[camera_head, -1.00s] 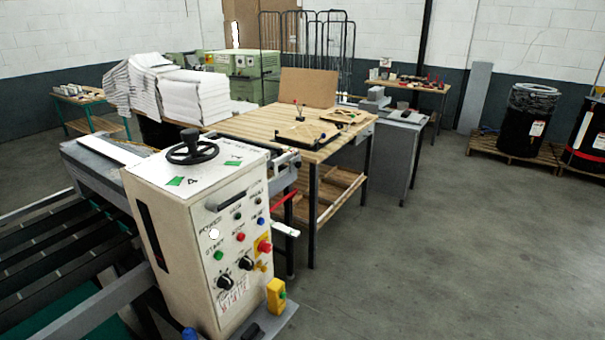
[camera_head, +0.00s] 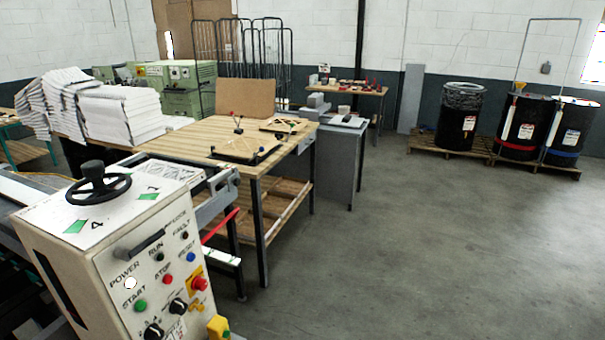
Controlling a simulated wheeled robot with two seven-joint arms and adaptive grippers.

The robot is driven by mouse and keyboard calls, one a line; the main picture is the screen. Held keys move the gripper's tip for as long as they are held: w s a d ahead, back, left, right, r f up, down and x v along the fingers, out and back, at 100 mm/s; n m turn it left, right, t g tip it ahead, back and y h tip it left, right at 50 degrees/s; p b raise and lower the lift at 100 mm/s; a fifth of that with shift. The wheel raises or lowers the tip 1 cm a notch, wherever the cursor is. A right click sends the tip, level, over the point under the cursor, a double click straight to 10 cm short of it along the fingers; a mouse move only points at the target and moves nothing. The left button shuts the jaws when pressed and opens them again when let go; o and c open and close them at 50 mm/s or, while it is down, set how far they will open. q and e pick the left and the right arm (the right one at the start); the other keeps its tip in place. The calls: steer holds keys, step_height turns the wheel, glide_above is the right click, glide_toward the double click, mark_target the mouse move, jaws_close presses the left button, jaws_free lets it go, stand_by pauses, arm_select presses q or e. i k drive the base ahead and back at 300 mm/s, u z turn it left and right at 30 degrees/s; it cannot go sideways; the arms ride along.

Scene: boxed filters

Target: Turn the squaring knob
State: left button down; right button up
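A white machine cabinet (camera_head: 105,255) stands at the lower left. A black handwheel with an upright grip (camera_head: 98,185) sits on its top. Its front panel has a white, green and red button, and black rotary knobs (camera_head: 178,306) near the bottom. I cannot tell from the picture which of these knobs is the squaring knob. Neither of my grippers is in view.
Paper stacks (camera_head: 120,116) stand at the table's left end. A grey cabinet (camera_head: 335,165) stands beyond the table. Dark drums (camera_head: 458,122) on pallets stand at the back right. The grey floor (camera_head: 430,255) at the right is clear.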

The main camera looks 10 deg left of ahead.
mark_target(236, 183)
steer(key=z, duration=0.35)
steer(key=i, duration=1.45)
steer(key=u, duration=0.45)
steer(key=i, duration=0.8)
steer(key=u, duration=0.85)
